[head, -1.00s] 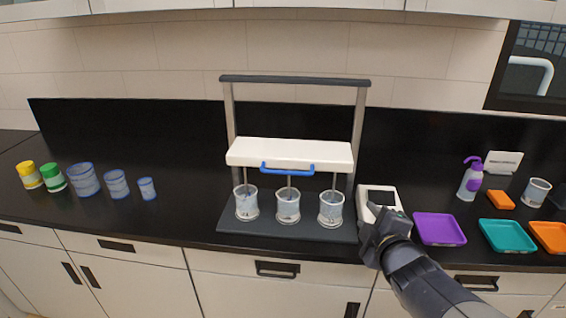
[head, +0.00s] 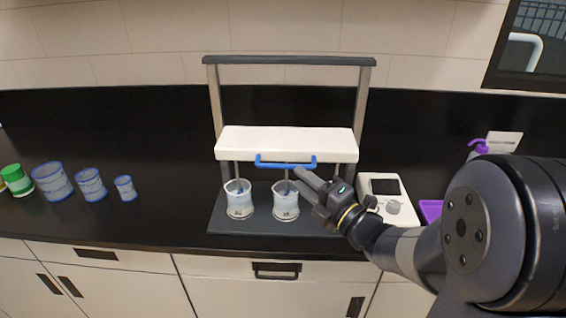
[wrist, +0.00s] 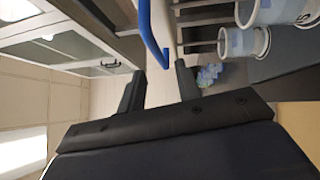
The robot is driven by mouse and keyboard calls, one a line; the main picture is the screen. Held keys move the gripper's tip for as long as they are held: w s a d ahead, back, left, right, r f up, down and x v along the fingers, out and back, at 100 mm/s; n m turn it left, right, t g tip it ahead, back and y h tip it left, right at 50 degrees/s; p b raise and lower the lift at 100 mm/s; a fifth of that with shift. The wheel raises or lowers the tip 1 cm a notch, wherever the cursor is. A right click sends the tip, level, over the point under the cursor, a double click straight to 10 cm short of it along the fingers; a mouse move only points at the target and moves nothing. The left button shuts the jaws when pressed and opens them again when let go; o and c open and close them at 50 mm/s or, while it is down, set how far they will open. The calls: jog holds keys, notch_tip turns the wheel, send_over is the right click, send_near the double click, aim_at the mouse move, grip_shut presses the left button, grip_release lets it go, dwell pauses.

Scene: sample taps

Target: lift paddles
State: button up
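The paddle head is a white bar (head: 250,140) between two grey posts, with a blue handle (head: 285,164) along its lower front edge. Thin paddle rods hang from it into clear beakers, of which the left (head: 239,200) and middle (head: 286,203) show. My arm hides the right one in the head view. My gripper (head: 297,180) is just below and right of the handle's middle. In the wrist view my gripper (wrist: 160,80) has its fingers apart with nothing between them. The blue handle (wrist: 152,35) lies just beyond the fingertips; I cannot tell whether they touch it.
The stirrer stands on a dark base (head: 225,222) on the black counter. A white box with a screen (head: 385,188) is to its right, partly behind my arm. Blue-tinted containers (head: 90,185) stand at left. Counter between them and the stirrer is clear.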

aim_at(286, 168)
jog(key=p+x, duration=0.1)
jog(key=x, duration=0.5)
jog(key=shift+w+a+p, duration=0.3)
jog(key=shift+c, duration=0.5)
grip_shut()
